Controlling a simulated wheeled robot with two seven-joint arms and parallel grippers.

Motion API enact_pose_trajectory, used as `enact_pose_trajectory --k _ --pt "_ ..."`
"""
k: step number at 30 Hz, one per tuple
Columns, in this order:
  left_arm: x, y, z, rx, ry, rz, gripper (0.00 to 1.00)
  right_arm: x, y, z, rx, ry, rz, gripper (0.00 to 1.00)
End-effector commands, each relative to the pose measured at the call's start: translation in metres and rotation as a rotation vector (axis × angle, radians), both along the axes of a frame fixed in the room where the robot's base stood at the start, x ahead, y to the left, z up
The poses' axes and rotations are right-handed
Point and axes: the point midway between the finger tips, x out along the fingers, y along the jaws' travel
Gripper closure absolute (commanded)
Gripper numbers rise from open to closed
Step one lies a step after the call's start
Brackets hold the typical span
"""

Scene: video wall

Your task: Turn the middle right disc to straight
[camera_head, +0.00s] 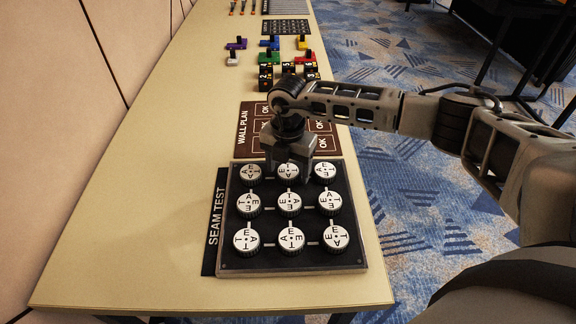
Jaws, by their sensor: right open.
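The middle right disc (330,202) is a white round knob with black letters and a dark rim. It sits at the right end of the middle row on the black seam test board (268,262). Its letters look tilted, and their exact angle is hard to read. My right gripper (287,176) points down over the top middle disc (287,170), up and left of the middle right disc. Its jaws are open and partly hide the top middle disc. I cannot tell whether they touch it. My left gripper is not in view.
Several other lettered discs (291,239) fill the board. Behind it lies a brown wall plan board (246,128) with OK squares. Black numbered blocks (265,78) and colored pieces (237,44) stand farther back. The table (130,245) is clear on the left.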

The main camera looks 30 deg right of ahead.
Motion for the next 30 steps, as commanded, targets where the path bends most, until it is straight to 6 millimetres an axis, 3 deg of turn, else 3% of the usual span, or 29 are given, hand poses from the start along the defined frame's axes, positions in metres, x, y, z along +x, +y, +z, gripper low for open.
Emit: enact_pose_trajectory --k 3,8,20,30 --pt "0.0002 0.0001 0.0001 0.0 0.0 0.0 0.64 0.0 0.0002 0.0 0.0 0.0 0.001 0.34" --pt "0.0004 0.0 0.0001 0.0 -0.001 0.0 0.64 -0.0001 0.0003 0.0002 0.001 0.001 0.001 0.77" --pt "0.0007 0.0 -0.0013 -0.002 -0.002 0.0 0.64 -0.0002 0.0004 0.0001 0.001 0.001 0.056 0.76" --pt "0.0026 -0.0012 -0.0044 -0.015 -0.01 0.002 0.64 -0.0002 0.0005 -0.0006 0.001 0.001 0.3 0.76"
